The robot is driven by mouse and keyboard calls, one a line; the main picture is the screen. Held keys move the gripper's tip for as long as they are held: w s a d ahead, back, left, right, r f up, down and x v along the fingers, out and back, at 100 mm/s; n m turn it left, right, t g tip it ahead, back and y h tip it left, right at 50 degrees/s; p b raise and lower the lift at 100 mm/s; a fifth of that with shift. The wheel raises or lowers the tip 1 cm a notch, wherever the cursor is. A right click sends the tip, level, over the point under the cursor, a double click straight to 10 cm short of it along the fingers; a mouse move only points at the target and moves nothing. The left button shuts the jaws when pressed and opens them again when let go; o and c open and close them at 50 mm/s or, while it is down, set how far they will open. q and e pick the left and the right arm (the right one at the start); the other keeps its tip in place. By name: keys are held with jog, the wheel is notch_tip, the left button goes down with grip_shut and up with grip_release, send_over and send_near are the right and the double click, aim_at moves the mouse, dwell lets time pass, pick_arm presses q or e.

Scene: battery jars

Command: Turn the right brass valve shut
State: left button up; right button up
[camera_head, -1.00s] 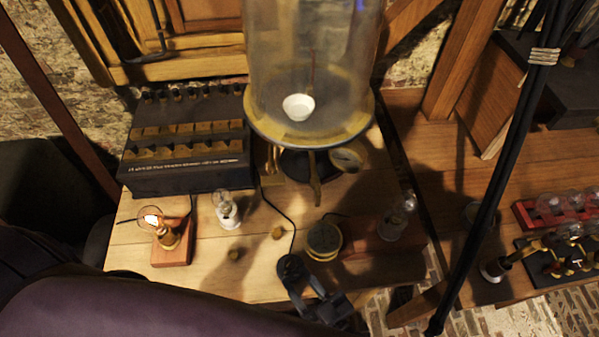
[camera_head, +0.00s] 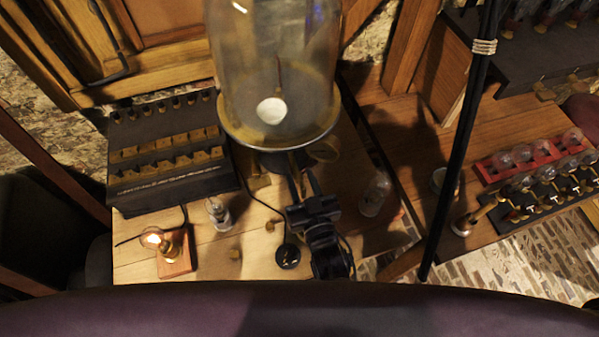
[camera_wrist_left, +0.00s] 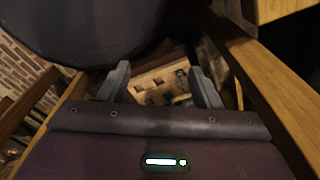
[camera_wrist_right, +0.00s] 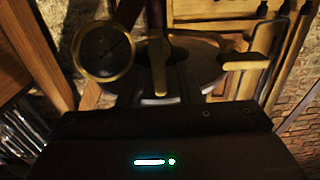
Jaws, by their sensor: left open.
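The glass bell jar (camera_head: 275,75) stands on a brass-rimmed base in the head view. In the right wrist view, a brass valve lever (camera_wrist_right: 158,68) points down the picture at the middle, and a second brass lever (camera_wrist_right: 245,62) lies sideways to its right. In the head view a brass lever (camera_head: 258,182) shows left of my right gripper (camera_head: 305,182). That gripper is under the front of the jar, its fingers apart. In the right wrist view the middle lever is between its dim fingers; contact is unclear. My left gripper (camera_wrist_left: 160,82) is open and empty.
A round gauge (camera_wrist_right: 102,50) sits beside the levers. A black box with brass terminals (camera_head: 170,150), a lit bulb (camera_head: 153,239) and small glass bulbs stand left on the table. A dark pole (camera_head: 460,150) and red rack (camera_head: 535,155) are at right.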

jog(key=shift+w+a+r, duration=0.1)
jog(key=shift+w+a, duration=0.15)
jog(key=shift+w, duration=0.25)
grip_shut()
pick_arm(q)
jog(key=shift+w+a+r, duration=0.15)
jog(key=shift+a, duration=0.5)
jog(key=shift+f, duration=0.2)
pick_arm(e)
jog(key=shift+d+m, duration=0.1)
jog(key=shift+m, duration=0.2)
pick_arm(q)
jog(key=shift+f+b, duration=2.6)
jog(key=shift+b, duration=0.2)
pick_arm(e)
jog(key=shift+w+d+f+m, duration=0.1)
jog(key=shift+d+f+m, duration=0.3)
jog(key=shift+m, duration=2.45)
jog(key=shift+w+d+f+m, duration=0.15)
jog(key=shift+d+f+m, duration=0.25)
jog(key=shift+m, duration=2.5)
jog(key=shift+w+d+f+m, duration=0.1)
jog(key=shift+d+f+m, duration=0.3)
jog(key=shift+m, duration=2.45)
jog(key=shift+a+f, duration=0.1)
jog(key=shift+f, duration=0.05)
